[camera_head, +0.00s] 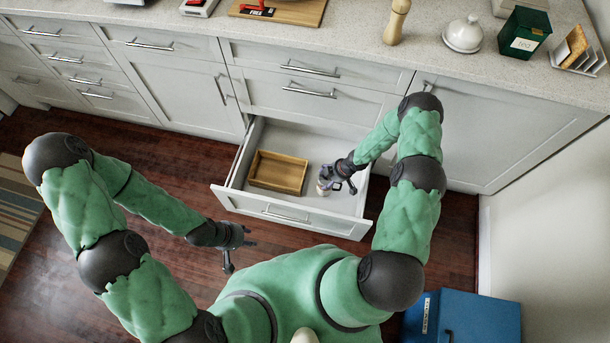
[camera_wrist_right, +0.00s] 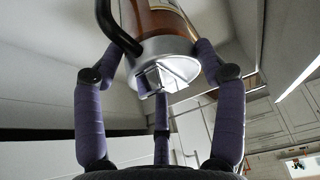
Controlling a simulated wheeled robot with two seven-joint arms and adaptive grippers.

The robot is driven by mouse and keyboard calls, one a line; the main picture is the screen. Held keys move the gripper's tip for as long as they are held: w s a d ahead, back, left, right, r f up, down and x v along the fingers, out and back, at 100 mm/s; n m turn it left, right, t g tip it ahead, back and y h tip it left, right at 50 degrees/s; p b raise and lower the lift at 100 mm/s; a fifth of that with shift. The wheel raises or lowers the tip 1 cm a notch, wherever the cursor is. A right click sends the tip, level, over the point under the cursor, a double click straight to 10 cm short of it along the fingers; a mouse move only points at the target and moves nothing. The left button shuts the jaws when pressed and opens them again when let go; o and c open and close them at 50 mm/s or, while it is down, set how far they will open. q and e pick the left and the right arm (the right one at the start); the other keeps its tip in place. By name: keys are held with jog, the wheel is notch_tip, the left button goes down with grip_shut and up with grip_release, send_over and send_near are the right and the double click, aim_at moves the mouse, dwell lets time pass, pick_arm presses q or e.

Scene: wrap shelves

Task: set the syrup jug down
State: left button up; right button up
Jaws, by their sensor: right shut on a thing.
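The syrup jug (camera_wrist_right: 158,22) fills the top of the right wrist view, with amber syrup, a pale metal collar and a black handle. In the head view only a small part of the jug (camera_head: 323,187) shows beside my right gripper (camera_head: 337,181). My right gripper (camera_wrist_right: 160,95) is shut on the jug, inside the open drawer (camera_head: 335,211). Whether the jug touches the drawer floor cannot be told.
A wooden tray (camera_head: 252,177) lies in the drawer's left part. Bare drawer floor shows between it and my right gripper. A pepper mill (camera_head: 396,22), white lidded pot (camera_head: 463,35) and green tea box (camera_head: 521,36) stand on the counter. A blue box (camera_head: 482,318) is at lower right.

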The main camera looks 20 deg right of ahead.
notch_tip(320, 180, down, 7)
jog(key=b, duration=0.3)
jog(key=shift+s+f, duration=0.1)
jog(key=shift+s, duration=0.05)
jog(key=shift+f+b, duration=0.9)
jog(key=shift+f, duration=1.15)
jog(key=shift+r, duration=0.1)
jog(key=o, duration=1.7)
